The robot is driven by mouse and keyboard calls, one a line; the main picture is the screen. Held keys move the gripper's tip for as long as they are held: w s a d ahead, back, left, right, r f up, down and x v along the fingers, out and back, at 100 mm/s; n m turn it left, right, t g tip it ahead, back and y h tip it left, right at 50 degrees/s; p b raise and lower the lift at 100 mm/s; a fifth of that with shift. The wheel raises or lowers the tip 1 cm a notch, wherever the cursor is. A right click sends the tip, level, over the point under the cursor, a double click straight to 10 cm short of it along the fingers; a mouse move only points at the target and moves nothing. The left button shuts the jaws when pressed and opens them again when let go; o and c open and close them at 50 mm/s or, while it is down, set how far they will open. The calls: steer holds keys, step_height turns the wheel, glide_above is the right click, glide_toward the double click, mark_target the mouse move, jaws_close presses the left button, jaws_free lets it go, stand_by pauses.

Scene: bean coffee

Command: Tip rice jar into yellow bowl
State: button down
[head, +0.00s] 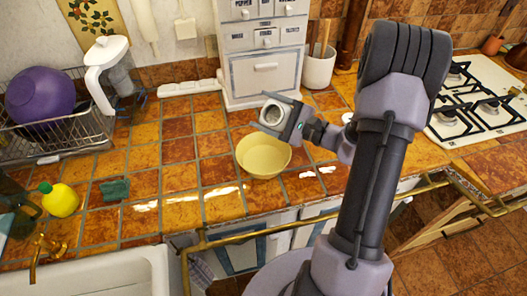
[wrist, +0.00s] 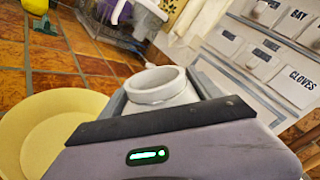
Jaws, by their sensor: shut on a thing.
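The yellow bowl (head: 263,162) stands upright on the tiled counter near its front edge. It also shows at the left of the wrist view (wrist: 40,135), and the part of its inside in view looks empty. My gripper (head: 274,113) is shut on the rice jar, a small white jar (wrist: 158,84) with a round rim. In the head view the jar is just above the bowl's far rim, with its round end facing the camera, so it looks tilted. I see no rice falling, and the jar's contents are hidden.
A dish rack (head: 60,140) with a purple bowl (head: 40,95) stands at the left. A white spice cabinet (head: 264,75) and a utensil pot (head: 319,70) stand behind my gripper. A brass rail (head: 270,231) runs along the front.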

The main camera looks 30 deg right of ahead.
mark_target(260, 123)
steer(key=shift+f+n+b, duration=0.5)
steer(key=shift+n+b, duration=0.3)
steer(key=shift+n, duration=0.2)
steer(key=shift+r+n, duration=0.3)
steer(key=shift+n, duration=0.5)
stand_by(0.4)
steer(key=shift+s+a+f+n+b, duration=0.1)
steer(key=shift+a+f+n+b, duration=0.1)
steer(key=shift+f+n+b, duration=0.55)
stand_by(0.5)
steer(key=shift+s+a+r+n+b, duration=0.25)
steer(key=shift+n+b, duration=0.25)
steer(key=shift+b, duration=0.4)
steer(key=shift+s+a+r+n+b, duration=0.1)
steer(key=shift+a+r+n+b, duration=0.25)
steer(key=shift+b, duration=0.5)
steer(key=shift+s+a+f+n+b, duration=0.15)
steer(key=shift+f+n+b, duration=0.7)
steer(key=shift+b, duration=1)
steer(key=shift+s+a+r+n, duration=0.15)
steer(key=shift+r+n, duration=0.1)
steer(key=shift+n, duration=0.5)
steer(key=shift+w+a+r+n, duration=0.15)
steer(key=shift+r+n, duration=0.1)
steer(key=shift+n, duration=0.45)
